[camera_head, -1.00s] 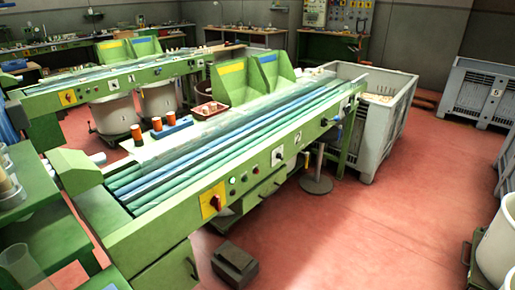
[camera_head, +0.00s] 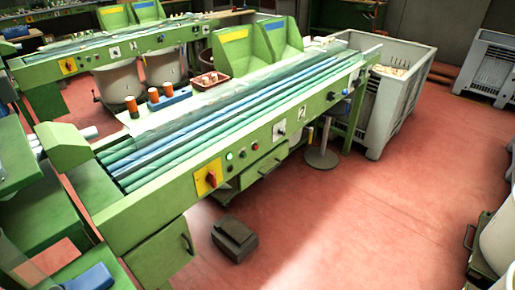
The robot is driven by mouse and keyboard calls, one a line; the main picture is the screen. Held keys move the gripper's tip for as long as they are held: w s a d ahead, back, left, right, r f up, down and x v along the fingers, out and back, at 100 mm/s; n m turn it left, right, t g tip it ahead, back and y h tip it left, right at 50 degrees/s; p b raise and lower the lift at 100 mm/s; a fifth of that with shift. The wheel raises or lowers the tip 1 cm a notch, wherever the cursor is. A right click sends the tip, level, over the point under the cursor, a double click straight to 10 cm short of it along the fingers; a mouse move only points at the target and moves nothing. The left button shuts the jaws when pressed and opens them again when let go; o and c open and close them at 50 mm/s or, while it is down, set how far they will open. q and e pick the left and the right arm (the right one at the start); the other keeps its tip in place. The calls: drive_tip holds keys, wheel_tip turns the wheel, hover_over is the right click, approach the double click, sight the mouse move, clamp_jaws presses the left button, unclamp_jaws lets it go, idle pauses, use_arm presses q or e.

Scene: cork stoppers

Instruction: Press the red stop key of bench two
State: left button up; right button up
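The nearer green bench (camera_head: 150,207) runs diagonally across the view and bears a plate with the number 2 (camera_head: 303,113). Its front panel has a row of small round keys: a pale green one (camera_head: 229,156), a second one beside it (camera_head: 242,153), and a small reddish one (camera_head: 255,146) to their right, which looks like the red stop key. A red rotary switch on a yellow plate (camera_head: 208,177) sits further left on the same panel. Neither of my grippers is in view, and nothing is seen touching the keys.
A dark grey step-like block (camera_head: 235,240) stands on the red floor before the bench. A round-based stand (camera_head: 321,157) and a grey crate (camera_head: 400,95) are at its far end. The floor (camera_head: 360,220) to the right is open. A similar bench (camera_head: 100,60) stands behind.

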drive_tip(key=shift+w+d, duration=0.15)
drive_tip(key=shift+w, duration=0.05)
